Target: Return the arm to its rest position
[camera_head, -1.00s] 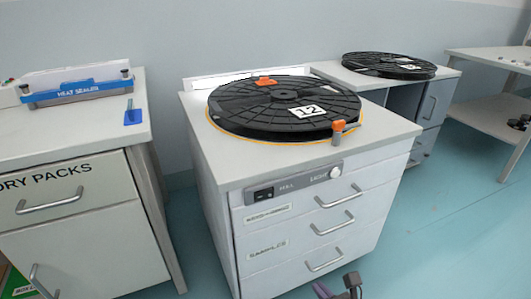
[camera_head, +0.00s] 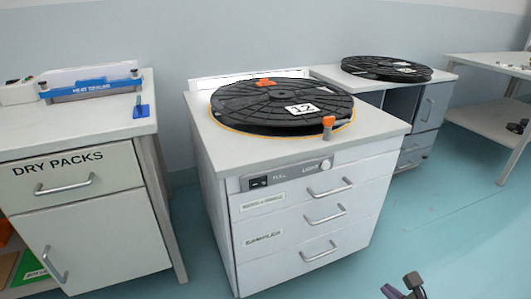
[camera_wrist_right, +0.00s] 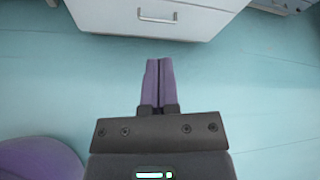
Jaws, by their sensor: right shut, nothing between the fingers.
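My right gripper (camera_head: 403,290) shows at the bottom edge of the head view, low in front of the drawer cabinet and to its right. In the right wrist view its two purple fingers (camera_wrist_right: 158,82) lie together, shut and empty, above the bare teal floor. The cabinet's lower drawer front (camera_wrist_right: 160,12) is ahead of them, apart from the fingertips. My left gripper is in neither view.
A white drawer cabinet (camera_head: 230,165) carries a black reel (camera_head: 280,100) marked 12. A second reel (camera_head: 386,68) lies on the station behind. A dry packs cabinet (camera_head: 80,180) with a heat sealer (camera_head: 92,90) stands left. Floor (camera_head: 450,230) at right is clear.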

